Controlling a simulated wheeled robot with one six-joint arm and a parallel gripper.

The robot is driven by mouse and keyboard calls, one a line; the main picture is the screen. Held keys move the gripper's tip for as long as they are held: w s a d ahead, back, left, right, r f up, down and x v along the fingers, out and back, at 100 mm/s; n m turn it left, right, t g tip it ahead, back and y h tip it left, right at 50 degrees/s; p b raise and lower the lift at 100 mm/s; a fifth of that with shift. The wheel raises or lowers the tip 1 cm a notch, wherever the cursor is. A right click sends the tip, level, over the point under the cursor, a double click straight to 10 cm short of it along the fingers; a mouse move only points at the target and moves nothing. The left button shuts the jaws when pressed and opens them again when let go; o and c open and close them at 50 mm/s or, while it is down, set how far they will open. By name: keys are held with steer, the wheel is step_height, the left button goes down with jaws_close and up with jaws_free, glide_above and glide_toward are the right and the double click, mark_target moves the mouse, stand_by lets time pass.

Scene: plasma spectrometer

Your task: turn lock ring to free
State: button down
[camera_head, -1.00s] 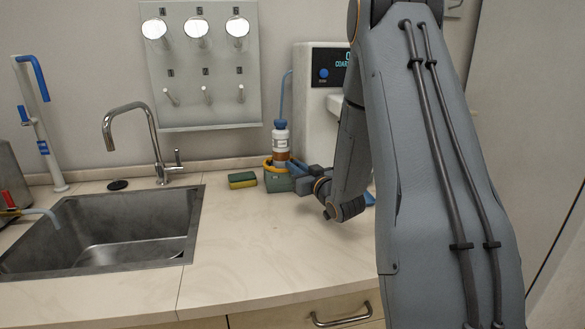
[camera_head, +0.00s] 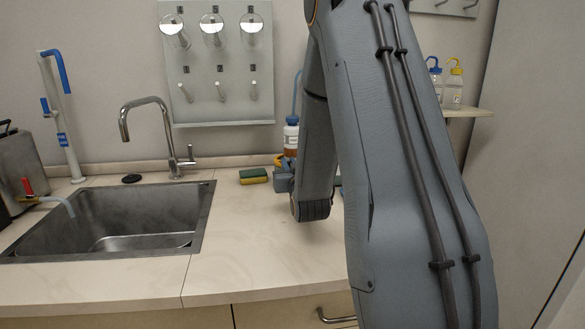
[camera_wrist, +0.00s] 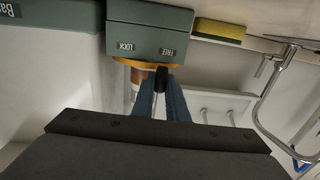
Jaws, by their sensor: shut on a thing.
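The lock ring is a yellow-orange ring (camera_wrist: 130,63) at the face of a green-grey base box (camera_wrist: 150,22) in the wrist view. The box is labelled LOCK on the left and FREE on the right. My gripper (camera_wrist: 160,88) is shut on a dark tab at the ring, which lies close to the FREE label. My gripper (camera_head: 283,181) is at the base there, partly hidden by my arm.
A yellow-green sponge (camera_head: 254,176) lies left of the base. The sink (camera_head: 110,220) and faucet (camera_head: 150,125) are further left. A pegboard (camera_head: 222,105) hangs on the wall behind. Wash bottles (camera_head: 453,84) stand on a shelf at right. The front counter is clear.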

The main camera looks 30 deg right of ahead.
steer(key=shift+w+a, duration=0.25)
steer(key=shift+a, duration=0.05)
stand_by(0.5)
steer(key=c, duration=1.7)
jaws_free()
steer(key=shift+c, duration=0.2)
steer(key=b+v, duration=0.1)
steer(key=v, duration=0.6)
steer(key=shift+s+a+b, duration=0.2)
steer(key=shift+s+b, duration=0.1)
steer(key=shift+s, duration=0.05)
